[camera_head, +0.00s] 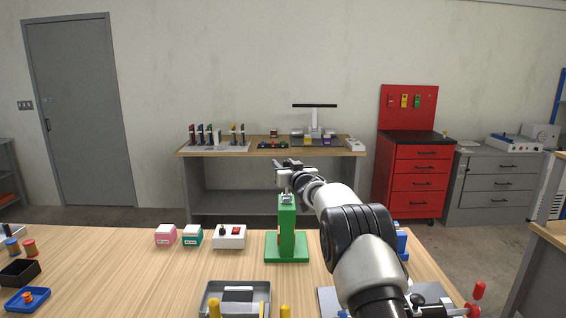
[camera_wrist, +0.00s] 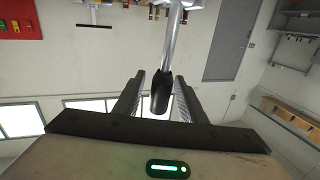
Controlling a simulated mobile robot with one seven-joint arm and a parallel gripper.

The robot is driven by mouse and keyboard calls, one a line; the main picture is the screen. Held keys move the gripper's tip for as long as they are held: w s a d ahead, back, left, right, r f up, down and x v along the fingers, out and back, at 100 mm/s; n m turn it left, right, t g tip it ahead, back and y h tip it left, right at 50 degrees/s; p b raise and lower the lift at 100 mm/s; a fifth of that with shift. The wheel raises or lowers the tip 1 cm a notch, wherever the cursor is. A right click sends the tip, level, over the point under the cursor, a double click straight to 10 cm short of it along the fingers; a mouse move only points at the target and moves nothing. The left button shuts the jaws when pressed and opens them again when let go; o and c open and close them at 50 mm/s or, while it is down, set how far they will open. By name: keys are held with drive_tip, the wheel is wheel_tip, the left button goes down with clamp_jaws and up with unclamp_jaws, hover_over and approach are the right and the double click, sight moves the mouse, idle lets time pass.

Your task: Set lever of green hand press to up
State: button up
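The green hand press (camera_head: 288,222) stands upright on the wooden table, right of the middle, its green base flat on the top. My gripper (camera_head: 280,166) is just above the press's top and hides part of it in the head view. In the wrist view a silver lever (camera_wrist: 175,40) comes down from the top edge and ends in a black handle grip (camera_wrist: 160,92). The grip lies between the two fingers of my gripper (camera_wrist: 158,95). The fingers are apart, with narrow gaps seeming to show beside the grip. The lever's angle is hard to tell in the head view.
A white box with buttons (camera_head: 229,237), a teal-and-white box (camera_head: 193,235) and a pink-and-white box (camera_head: 165,235) stand left of the press. A grey tray (camera_head: 207,300) is in front. A blue object (camera_head: 402,242) stands beyond my arm at right. Bare tabletop lies at centre left.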

drive_tip(key=shift+w+a, duration=0.15)
drive_tip(key=shift+w, duration=0.3)
clamp_jaws()
drive_tip(key=shift+f+b, duration=0.15)
drive_tip(key=shift+b, duration=0.3)
